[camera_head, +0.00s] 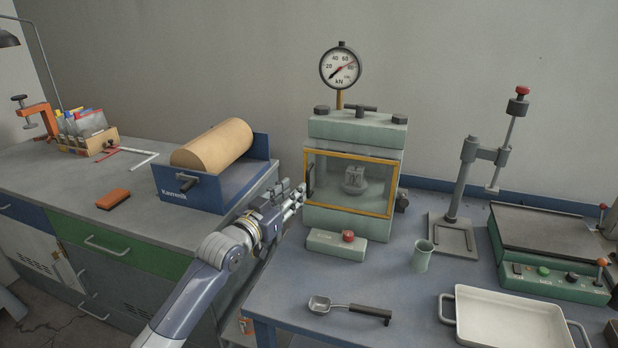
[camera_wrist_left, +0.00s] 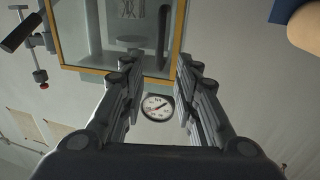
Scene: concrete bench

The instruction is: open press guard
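The press (camera_head: 355,135) is a pale green machine on the blue bench, with a round dial gauge (camera_head: 340,66) on top. Its guard is a clear panel in a yellow frame (camera_head: 350,208), and it looks shut across the front. A dark upright handle (camera_head: 310,180) is at the guard's left edge; it also shows in the left wrist view (camera_wrist_left: 163,32). My left gripper (camera_head: 298,196) is just left of the handle. In the left wrist view its fingers (camera_wrist_left: 155,65) are apart with nothing between them, and the handle is beyond the tips. My right gripper is out of view.
A green control box with a red button (camera_head: 348,236) sits before the press. A blue paper-roll holder (camera_head: 215,190) stands to the left. A small green cup (camera_head: 421,256), a scoop (camera_head: 350,309) and a white tray (camera_head: 510,325) are on the bench.

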